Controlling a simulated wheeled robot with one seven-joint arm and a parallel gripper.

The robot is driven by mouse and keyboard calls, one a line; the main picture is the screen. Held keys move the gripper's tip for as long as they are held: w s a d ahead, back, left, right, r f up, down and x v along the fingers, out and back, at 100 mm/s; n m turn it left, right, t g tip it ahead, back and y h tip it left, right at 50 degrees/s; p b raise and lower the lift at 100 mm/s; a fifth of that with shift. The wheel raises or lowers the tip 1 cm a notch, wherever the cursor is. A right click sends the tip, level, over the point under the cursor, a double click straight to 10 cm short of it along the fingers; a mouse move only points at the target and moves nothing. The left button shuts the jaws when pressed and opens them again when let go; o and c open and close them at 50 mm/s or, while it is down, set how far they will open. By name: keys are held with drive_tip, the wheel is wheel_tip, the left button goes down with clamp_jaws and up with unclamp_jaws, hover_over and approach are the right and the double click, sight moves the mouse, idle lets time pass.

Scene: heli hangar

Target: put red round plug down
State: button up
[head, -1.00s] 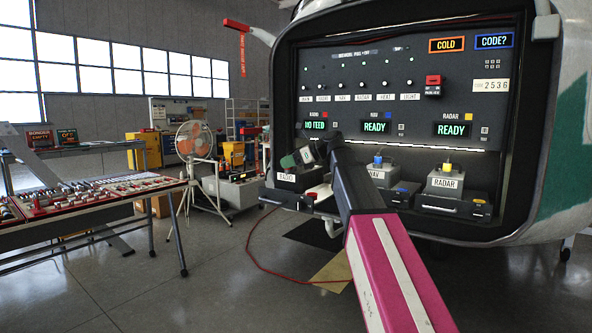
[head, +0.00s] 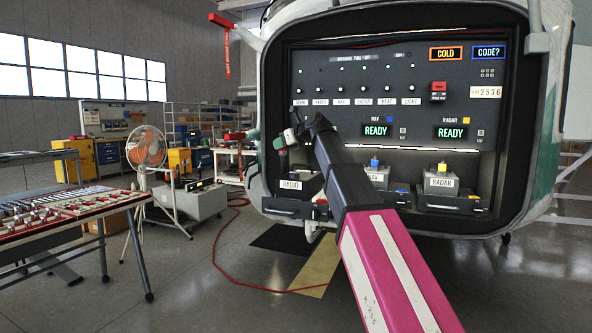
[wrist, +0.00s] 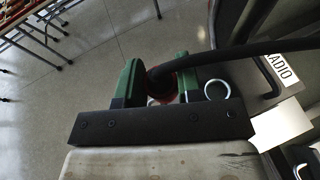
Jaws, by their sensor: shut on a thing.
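My gripper (head: 282,141), with green jaws, is up in front of the left part of the helicopter's open bay, above the box labelled RADIO (head: 291,185). In the wrist view, the jaws (wrist: 160,74) are shut on the red round plug (wrist: 167,98), with a thick black cable running off to the right.
The RADAR box (head: 440,182) stands at the right in the bay; the NAV box is partly behind my arm. A fan (head: 147,150) and a table of tools (head: 62,212) stand at the left. A red cable (head: 222,262) lies on the floor.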

drive_tip(key=w+d+f, duration=0.1)
drive_tip(key=w, duration=0.1)
drive_tip(key=w+d+f, duration=0.1)
drive_tip(key=w+f, duration=0.1)
drive_tip(key=w+d+f, duration=0.2)
drive_tip(key=w, duration=0.1)
drive_tip(key=shift+f, duration=2)
drive_tip(key=shift+f, duration=0.1)
drive_tip(key=o, duration=0.9)
drive_tip(key=shift+o, duration=0.2)
drive_tip(key=shift+d, duration=0.1)
drive_tip(key=v, duration=1.2)
drive_tip(key=shift+w, duration=0.1)
